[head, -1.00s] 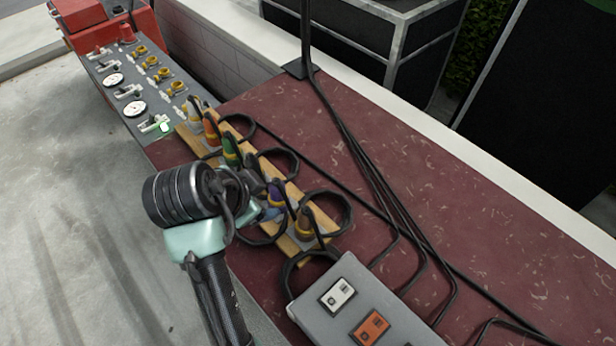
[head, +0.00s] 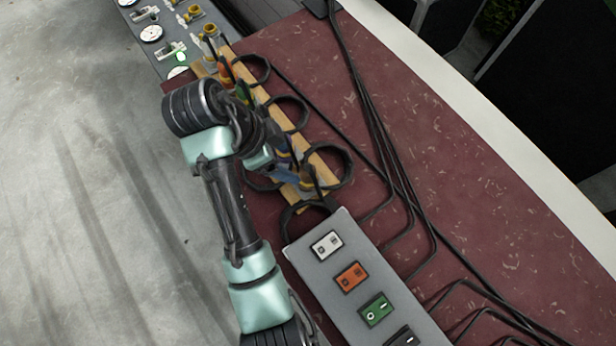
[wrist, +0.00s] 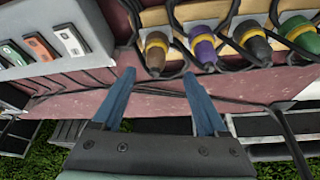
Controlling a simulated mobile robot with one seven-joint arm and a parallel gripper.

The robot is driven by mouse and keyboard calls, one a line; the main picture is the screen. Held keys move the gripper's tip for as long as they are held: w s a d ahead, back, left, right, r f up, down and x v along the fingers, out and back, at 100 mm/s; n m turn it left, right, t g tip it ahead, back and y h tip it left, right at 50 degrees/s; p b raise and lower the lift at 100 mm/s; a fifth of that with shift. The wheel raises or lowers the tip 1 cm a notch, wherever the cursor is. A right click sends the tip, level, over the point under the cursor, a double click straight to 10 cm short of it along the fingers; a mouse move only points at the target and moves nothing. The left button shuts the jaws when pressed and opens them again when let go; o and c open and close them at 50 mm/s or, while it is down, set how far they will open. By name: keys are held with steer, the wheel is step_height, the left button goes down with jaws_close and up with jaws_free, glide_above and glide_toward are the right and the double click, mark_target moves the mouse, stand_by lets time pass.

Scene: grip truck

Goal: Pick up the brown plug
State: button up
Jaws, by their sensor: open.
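My gripper (wrist: 159,74) is open and empty. In the wrist view its two blue fingers point at the brown plug, whose end shows between the fingertips; I cannot tell whether they touch it. In the head view my arm hides part of the row, and the blue fingers (head: 284,172) show just left of the brown plug.
A purple plug (wrist: 203,48) stands beside it, then a dark grey-brown plug (wrist: 251,40) and a green one (wrist: 298,32). Black cables loop around them. The grey switch box (head: 345,250) is close by. The dark red top (head: 460,190) is mostly clear apart from cables.

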mark_target(303, 169)
steer(key=shift+s+d+x, duration=0.1)
steer(key=shift+d+x, duration=0.05)
steer(key=shift+x, duration=1.35)
steer(key=shift+s+d+x, duration=0.1)
steer(key=shift+d+x, duration=0.1)
steer(key=shift+x, duration=1.25)
steer(key=shift+d+x, duration=0.15)
steer(key=shift+x, duration=1.35)
steer(key=shift+r, duration=0.2)
jaws_close()
